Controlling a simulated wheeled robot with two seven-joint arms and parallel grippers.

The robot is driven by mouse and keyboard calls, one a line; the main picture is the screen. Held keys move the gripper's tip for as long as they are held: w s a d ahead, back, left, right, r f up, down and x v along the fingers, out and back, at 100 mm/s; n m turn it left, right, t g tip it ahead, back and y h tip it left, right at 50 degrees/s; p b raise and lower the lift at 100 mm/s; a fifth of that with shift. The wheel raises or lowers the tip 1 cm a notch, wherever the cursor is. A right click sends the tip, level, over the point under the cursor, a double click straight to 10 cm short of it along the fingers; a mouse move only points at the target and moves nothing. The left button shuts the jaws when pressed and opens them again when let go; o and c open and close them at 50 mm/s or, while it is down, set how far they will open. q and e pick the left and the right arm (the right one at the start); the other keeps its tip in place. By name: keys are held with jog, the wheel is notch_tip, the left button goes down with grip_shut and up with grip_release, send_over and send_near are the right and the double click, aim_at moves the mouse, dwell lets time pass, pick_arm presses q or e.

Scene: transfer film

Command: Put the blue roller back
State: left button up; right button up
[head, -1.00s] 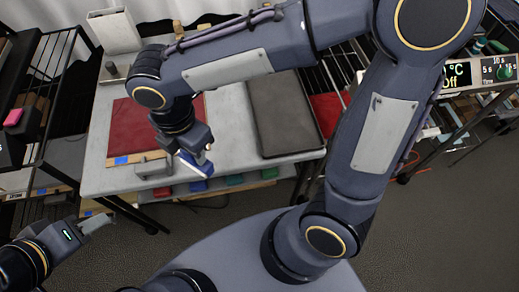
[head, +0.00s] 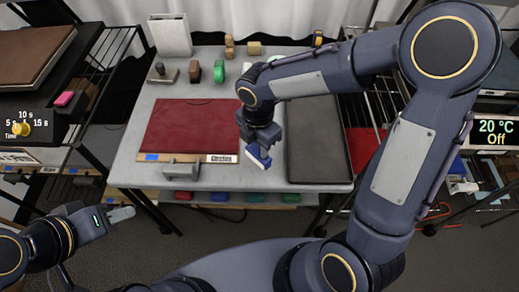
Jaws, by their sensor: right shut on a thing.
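The blue roller (head: 259,160) is a small blue and white piece in my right gripper (head: 256,147). My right gripper is shut on it and points down, holding it in front of the red sheet's right edge, near the gap beside the dark grey tray. The gripper hides part of the roller. A brown block (head: 195,71) and a green roller-like piece (head: 219,71) stand in a row at the back of the grey table (head: 130,150). My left gripper (head: 122,215) is low at the left, off the table; its jaw opening is not clear.
The red sheet (head: 190,130) covers the table's middle, and the dark grey tray (head: 318,150) lies at right. A white box (head: 169,35) stands at the back left. Small wooden pieces (head: 254,48) sit at the back. Coloured pieces (head: 219,197) lie on the shelf below.

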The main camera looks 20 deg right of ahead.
jog(key=shift+w+d+f, duration=0.1)
jog(key=shift+f, duration=0.85)
jog(key=shift+w+d+f, duration=0.1)
jog(key=shift+f, duration=0.85)
jog(key=shift+f+b, duration=0.2)
jog(key=shift+b, duration=0.15)
jog(key=o, duration=1)
